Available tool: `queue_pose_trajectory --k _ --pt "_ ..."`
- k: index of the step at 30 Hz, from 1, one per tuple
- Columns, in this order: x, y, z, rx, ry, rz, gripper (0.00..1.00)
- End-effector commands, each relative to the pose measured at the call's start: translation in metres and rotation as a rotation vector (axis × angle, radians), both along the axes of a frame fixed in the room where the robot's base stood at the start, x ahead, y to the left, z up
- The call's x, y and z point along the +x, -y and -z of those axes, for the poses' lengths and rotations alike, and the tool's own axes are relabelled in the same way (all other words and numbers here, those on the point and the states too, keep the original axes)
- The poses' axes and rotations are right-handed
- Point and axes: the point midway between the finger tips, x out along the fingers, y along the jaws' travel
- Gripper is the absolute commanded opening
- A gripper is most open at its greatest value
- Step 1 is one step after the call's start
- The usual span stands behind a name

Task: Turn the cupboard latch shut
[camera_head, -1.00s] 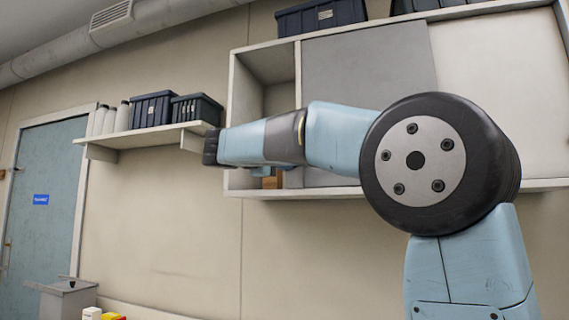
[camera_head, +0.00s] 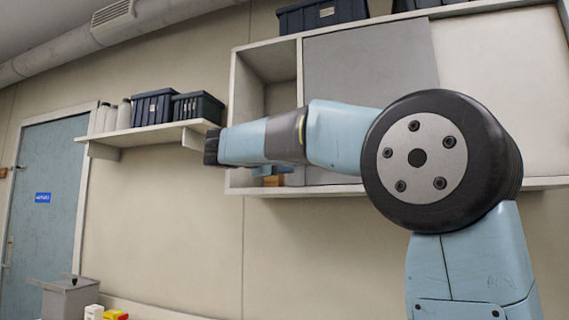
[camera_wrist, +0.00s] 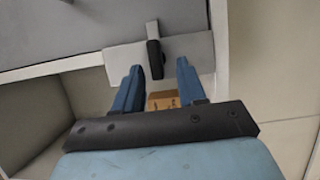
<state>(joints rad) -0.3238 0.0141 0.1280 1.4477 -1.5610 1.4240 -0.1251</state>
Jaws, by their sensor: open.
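The latch (camera_wrist: 154,58) is a short black handle on a pale grey plate (camera_wrist: 194,48), seen in the wrist view. It points nearly straight down in that picture, with its lower end close to the gap between my fingertips. My gripper (camera_wrist: 159,72) is open, with one blue finger on each side of that gap. I cannot tell whether a finger touches the latch. The cupboard (camera_head: 239,118) is a white wall unit with a grey door panel (camera_head: 365,65). My arm crosses in front of it, and I cannot make out the latch in the head view.
A small brown box (camera_wrist: 162,100) shows beyond my fingers, inside the cupboard's open section. Dark crates (camera_head: 323,14) stand on top of the cupboard. A shelf (camera_head: 140,136) with dark bins and pale bottles is to the left. A grey bin (camera_head: 68,300) stands low at left.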

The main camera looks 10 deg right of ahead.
Motion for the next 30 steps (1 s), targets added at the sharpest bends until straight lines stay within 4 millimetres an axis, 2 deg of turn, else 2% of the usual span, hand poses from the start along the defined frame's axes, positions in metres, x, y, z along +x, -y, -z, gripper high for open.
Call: queue_pose_trajectory --k 4,8,22,30 --pt "-0.002 -0.002 0.000 0.000 0.001 0.000 0.40" --pt "-0.008 -0.012 -0.001 0.000 0.001 -0.001 0.40" --pt "-0.057 -0.086 0.001 0.000 0.000 -0.003 0.40" --pt "-0.074 -0.111 0.002 0.000 0.000 -0.002 0.40"
